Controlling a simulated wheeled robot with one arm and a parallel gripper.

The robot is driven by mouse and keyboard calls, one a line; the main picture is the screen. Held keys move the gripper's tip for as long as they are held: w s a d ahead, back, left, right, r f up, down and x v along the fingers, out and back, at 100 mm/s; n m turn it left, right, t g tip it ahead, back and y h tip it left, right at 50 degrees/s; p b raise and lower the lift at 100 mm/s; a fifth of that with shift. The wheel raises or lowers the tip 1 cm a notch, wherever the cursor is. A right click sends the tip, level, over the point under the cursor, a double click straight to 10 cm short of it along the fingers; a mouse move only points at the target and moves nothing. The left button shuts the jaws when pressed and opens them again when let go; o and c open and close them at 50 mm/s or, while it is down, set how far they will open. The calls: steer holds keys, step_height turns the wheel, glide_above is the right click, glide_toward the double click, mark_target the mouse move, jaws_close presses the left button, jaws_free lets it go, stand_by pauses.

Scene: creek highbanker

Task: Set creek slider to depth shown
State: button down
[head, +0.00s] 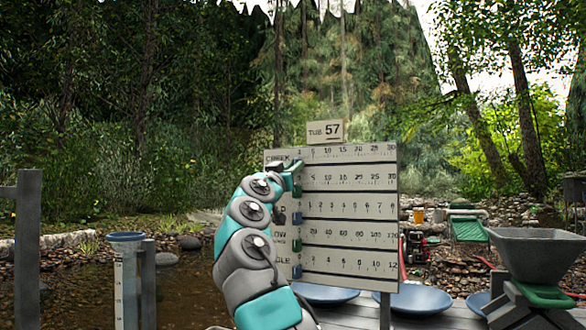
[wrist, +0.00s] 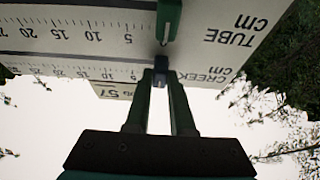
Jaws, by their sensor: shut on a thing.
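A pale board (head: 350,235) carries several rows of scales, the top one labelled CREEK. My gripper (head: 293,166) is at the left end of that row. In the wrist view, which shows the board upside down, my gripper (wrist: 161,75) is shut on the dark blue creek slider (wrist: 161,64). The slider is near the zero end of the scale, short of the 5 mark. In the head view my gripper hides it. The green tube slider (wrist: 168,20) sits close by, in the row below; it also shows in the head view (head: 297,190).
A blue-rimmed gauge tube (head: 126,280) stands at the left. Blue pans (head: 415,299) and a grey hopper (head: 540,255) are right.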

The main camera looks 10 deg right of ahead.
steer(key=s+d+b, duration=0.1)
steer(key=d+b, duration=0.1)
steer(key=s+d+b, duration=0.2)
steer(key=d+b, duration=0.1)
steer(key=s+d+b, duration=0.1)
steer(key=d+b, duration=0.1)
steer(key=d, duration=0.1)
steer(key=shift+s+d+f, duration=0.2)
steer(key=shift+s, duration=0.2)
steer(key=shift+s+d+r, duration=0.2)
steer(key=shift+d, duration=0.15)
steer(key=c, duration=0.8)
jaws_free()
steer(key=shift+o, duration=0.2)
steer(key=shift+s+f+b, duration=0.1)
steer(key=shift+b, duration=0.25)
